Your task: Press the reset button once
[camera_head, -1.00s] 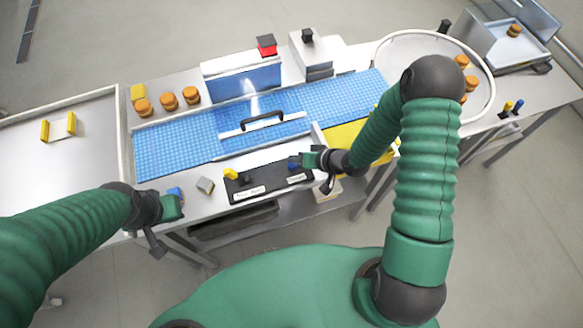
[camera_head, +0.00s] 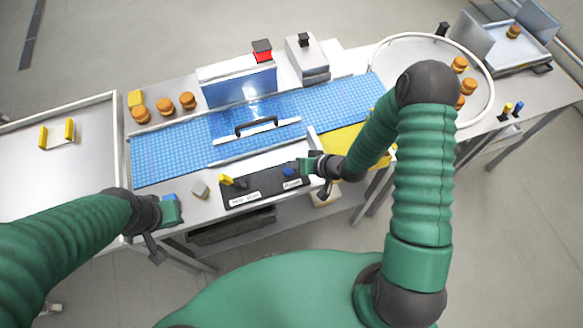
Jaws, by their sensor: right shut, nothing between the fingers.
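A black control panel (camera_head: 262,190) lies along the front edge of the conveyor table. It carries a yellow control (camera_head: 226,180) at its left and a blue button (camera_head: 288,171) at its right, each with a white label below; the lettering is too small to read surely. My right gripper (camera_head: 306,165) is shut and empty, just right of the blue button, its tips close to it. I cannot tell whether they touch. My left gripper (camera_head: 170,210) hangs at the table's front edge, left of the panel; its fingers are not clear enough to judge.
A blue conveyor belt (camera_head: 170,158) with a handled clear guard (camera_head: 262,128) runs behind the panel. A grey cube (camera_head: 200,189) and a blue block (camera_head: 169,197) lie near my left gripper. A yellow surface (camera_head: 343,138) lies beyond my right gripper. Orange round items (camera_head: 164,105) stand behind the belt.

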